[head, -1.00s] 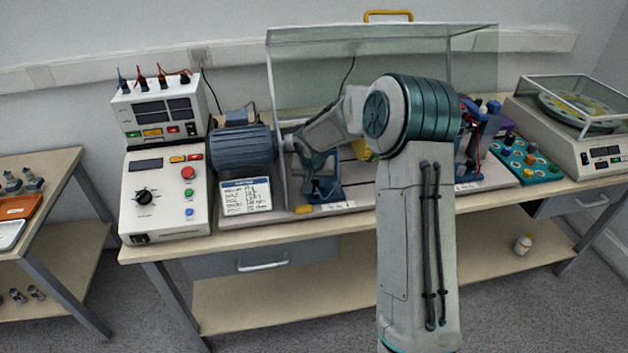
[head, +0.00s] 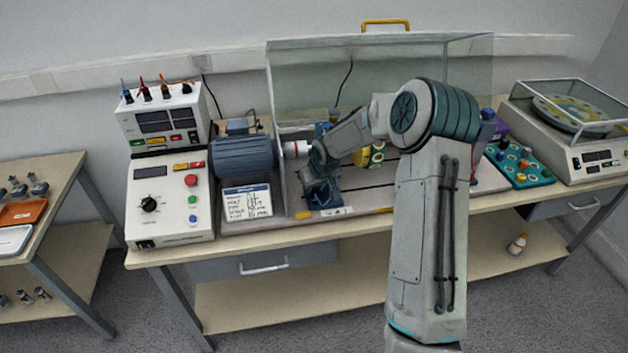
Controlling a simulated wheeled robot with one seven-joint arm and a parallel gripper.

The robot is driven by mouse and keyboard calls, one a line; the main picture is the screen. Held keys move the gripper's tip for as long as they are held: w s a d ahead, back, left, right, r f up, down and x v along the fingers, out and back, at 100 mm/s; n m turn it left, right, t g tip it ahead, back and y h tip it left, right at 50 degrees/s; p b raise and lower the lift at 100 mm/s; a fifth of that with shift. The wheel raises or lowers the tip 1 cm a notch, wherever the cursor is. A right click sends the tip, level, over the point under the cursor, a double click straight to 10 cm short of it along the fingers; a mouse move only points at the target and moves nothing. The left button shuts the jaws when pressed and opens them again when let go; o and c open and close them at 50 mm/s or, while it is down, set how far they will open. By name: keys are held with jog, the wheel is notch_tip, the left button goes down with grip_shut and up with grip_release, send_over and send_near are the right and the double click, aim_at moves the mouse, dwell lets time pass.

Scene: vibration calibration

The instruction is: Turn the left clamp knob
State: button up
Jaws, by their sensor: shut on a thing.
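My gripper (head: 319,188) points down at the front of the left blue bearing stand (head: 321,130), on the bed of the test rig. The left clamp knob is hidden behind my gripper and wrist. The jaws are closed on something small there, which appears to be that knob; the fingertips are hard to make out. A grey-blue motor (head: 243,157) sits left of the stand, and a white and red coupling (head: 295,149) shows between them.
A clear shield (head: 300,80) rises behind the rig. A white control box (head: 170,200) and a label card (head: 247,201) stand at the left. A teal board (head: 520,165) and a covered disc machine (head: 575,140) stand at the right.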

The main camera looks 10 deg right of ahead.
jog(key=n+p, duration=0.1)
jog(key=n+y+p, duration=0.1)
jog(key=n, duration=0.1)
jog(key=n+p, duration=0.1)
jog(key=shift+w+d+n+g+y, duration=0.1)
jog(key=shift+d+n+g+y, duration=0.2)
jog(key=shift+n+g, duration=0.1)
dwell(0.4)
jog(key=o, duration=1)
jog(key=shift+r, duration=0.15)
jog(key=b+v, duration=0.1)
jog(key=v, duration=1.2)
jog(key=shift+d+r+b, duration=0.15)
jog(key=shift+r+b, duration=0.1)
jog(key=shift+b, duration=0.15)
